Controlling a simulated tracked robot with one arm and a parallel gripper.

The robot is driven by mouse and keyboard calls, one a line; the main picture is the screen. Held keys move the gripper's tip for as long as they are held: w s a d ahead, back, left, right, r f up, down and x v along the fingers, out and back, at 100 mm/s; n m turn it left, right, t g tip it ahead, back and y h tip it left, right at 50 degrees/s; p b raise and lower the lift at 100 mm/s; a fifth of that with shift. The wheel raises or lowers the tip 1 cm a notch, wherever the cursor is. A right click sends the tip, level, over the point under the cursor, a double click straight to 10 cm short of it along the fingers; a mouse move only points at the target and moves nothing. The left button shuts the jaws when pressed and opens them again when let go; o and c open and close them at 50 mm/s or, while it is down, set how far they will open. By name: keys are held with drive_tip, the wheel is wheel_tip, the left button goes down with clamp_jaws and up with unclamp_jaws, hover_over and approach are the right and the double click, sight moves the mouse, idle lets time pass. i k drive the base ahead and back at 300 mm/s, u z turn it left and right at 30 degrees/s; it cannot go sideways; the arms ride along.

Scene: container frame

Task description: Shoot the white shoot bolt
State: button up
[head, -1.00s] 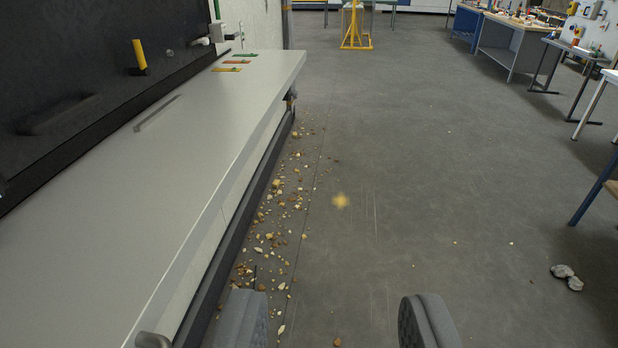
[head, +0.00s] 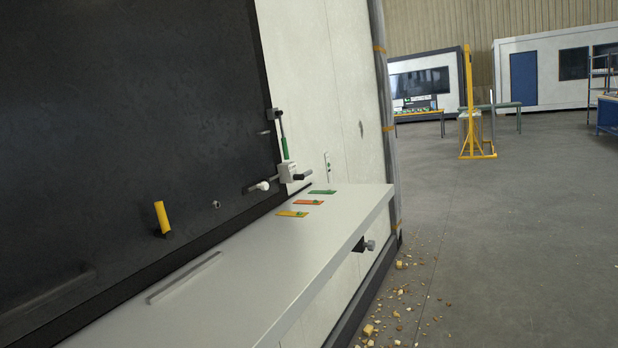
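A small fitting with a white rounded end (head: 262,186) sits at the right edge of the black panel, just above the grey ledge; it looks like the white shoot bolt, but it is too small to be sure. Beside it on the right is a white block (head: 289,172) with a dark handle (head: 303,177). A green-gripped rod (head: 284,148) rises above the block. My gripper is out of the picture, and the bolt is well ahead of the camera, at the far end of the ledge.
The grey ledge (head: 230,278) juts out along the black panel (head: 120,110). A yellow handle (head: 162,218) sticks out of the panel. Green, orange and yellow plates (head: 308,202) lie at the ledge's far end. A dark knob (head: 366,245) projects under its edge. Rubble (head: 385,315) litters the floor; open floor lies right.

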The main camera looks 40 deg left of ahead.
sight(264, 184)
drive_tip(key=u, duration=0.05)
drive_tip(key=i, duration=1.3)
drive_tip(key=u, duration=0.9)
drive_tip(key=i, duration=1.5)
drive_tip(key=u, duration=0.7)
